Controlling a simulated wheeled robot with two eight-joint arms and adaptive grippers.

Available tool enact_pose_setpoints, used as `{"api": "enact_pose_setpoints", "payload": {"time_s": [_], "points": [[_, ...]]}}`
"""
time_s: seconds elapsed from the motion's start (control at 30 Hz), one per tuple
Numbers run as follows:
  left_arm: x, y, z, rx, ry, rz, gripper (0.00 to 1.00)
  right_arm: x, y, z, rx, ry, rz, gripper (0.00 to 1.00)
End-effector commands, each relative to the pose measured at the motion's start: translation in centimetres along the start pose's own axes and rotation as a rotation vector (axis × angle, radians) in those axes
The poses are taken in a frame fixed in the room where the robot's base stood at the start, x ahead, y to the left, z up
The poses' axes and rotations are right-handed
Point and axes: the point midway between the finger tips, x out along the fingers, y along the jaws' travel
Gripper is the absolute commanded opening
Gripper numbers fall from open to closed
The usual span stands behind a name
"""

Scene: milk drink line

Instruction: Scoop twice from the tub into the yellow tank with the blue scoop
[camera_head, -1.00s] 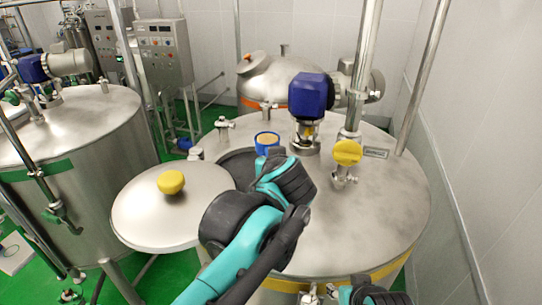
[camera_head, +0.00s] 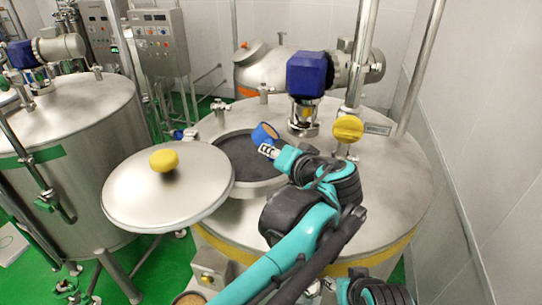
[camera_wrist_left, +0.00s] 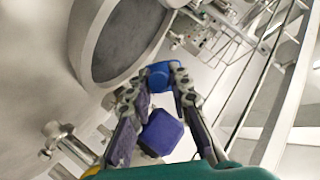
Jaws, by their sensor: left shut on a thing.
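In the left wrist view the scoop (camera_wrist_left: 158,76) sits between the fingertips, beside the hatch. The tank with a yellow band (camera_head: 385,263) stands in front of me. Part of a round container with tan contents, probably the tub (camera_head: 188,298), shows at the bottom edge. My right gripper is not in view.
A steel lid with a yellow knob (camera_head: 164,160) lies left of the hatch. A blue motor (camera_head: 308,75), a yellow-capped fitting (camera_head: 347,129) and vertical pipes rise from the tank top. A second tank (camera_head: 80,130) stands left.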

Motion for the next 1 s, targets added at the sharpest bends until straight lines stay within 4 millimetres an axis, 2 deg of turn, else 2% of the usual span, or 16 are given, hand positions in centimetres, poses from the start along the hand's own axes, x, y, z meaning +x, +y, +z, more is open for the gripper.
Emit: {"api": "enact_pose_setpoints", "payload": {"time_s": [1.0], "points": [[0.6,1.4,1.0,0.642,0.001,-0.348,0.0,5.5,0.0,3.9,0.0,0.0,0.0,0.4]]}}
